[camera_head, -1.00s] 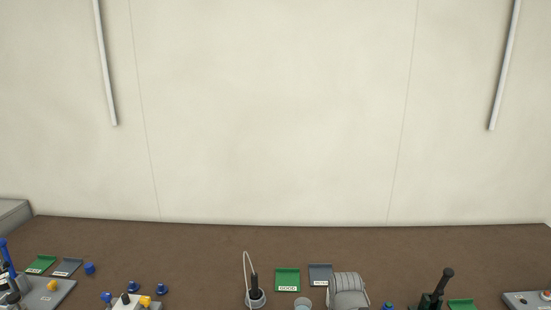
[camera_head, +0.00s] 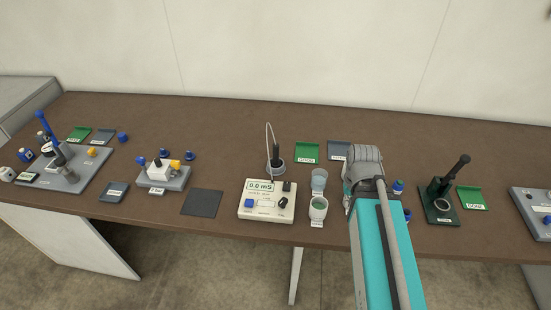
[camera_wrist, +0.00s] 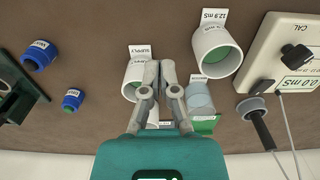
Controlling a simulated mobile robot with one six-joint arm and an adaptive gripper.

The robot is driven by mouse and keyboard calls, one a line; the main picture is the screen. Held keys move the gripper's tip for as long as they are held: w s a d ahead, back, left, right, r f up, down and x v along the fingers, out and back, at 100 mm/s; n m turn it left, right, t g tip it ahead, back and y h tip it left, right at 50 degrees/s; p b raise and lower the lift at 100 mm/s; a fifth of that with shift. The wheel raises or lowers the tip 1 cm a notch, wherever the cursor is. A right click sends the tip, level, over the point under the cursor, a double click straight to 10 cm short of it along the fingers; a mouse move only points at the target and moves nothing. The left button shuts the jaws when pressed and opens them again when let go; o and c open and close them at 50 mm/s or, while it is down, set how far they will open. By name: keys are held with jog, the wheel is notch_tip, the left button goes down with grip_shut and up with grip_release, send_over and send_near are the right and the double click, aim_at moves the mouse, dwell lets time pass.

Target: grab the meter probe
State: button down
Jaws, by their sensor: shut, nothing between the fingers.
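The meter probe (camera_head: 275,153) has a black handle and stands upright in a grey round holder (camera_head: 275,167) behind the conductivity meter (camera_head: 267,201). A pale cable loops up from it. In the wrist view the probe (camera_wrist: 263,130) sits at the right, its holder (camera_wrist: 250,109) beside the meter (camera_wrist: 283,55). The meter display reads 0.0 mS. My gripper (camera_wrist: 160,66) is shut and empty, apart from the probe, and overlaps a white cup labelled supply (camera_wrist: 136,84) in that view. My arm hides the fingers in the head view.
A clear cup (camera_head: 319,176) and a white cup with green contents (camera_head: 318,207) stand between the probe and my arm. A green GOOD tray (camera_head: 307,148) and a grey tray (camera_head: 338,146) lie behind. A black press (camera_head: 440,198) stands right. A dark mat (camera_head: 202,203) lies left of the meter.

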dwell(0.3)
jog(key=c, duration=1.1)
grip_release()
jog(key=o, duration=0.4)
jog(key=shift+w+a+f, duration=0.2)
jog(key=shift+w, duration=0.15)
jog(key=o, duration=0.4)
jog(key=w+a+h+b, duration=0.1)
jog(key=w+a+f+m+h+b, duration=0.1)
jog(key=w+a, duration=0.1)
jog(key=w+a+m+t+h, duration=0.1)
jog(key=w, duration=0.1)
jog(key=shift+w+a+f+h+b, duration=0.15)
jog(key=shift+a+f+h+b, duration=0.15)
jog(key=shift+a+b, duration=0.1)
jog(key=shift+c, duration=0.2)
jog(key=w+a+r+m+t+h+b, duration=0.1)
jog(key=w+a+m+t+b, duration=0.1)
jog(key=a, duration=0.7)
jog(key=w+a+r+m+t+h+b, duration=0.2)
jog(key=w+a+t, duration=0.1)
jog(key=a, duration=0.6)
jog(key=w+a+r+m+t+h+b, duration=0.1)
jog(key=w+a+m+t+h+b, duration=0.1)
jog(key=a, duration=0.7)
jog(key=shift+w+a+r+t, duration=0.3)
jog(key=shift+w+t, duration=0.4)
jog(key=shift+t, duration=0.5)
jog(key=shift+d, duration=0.1)
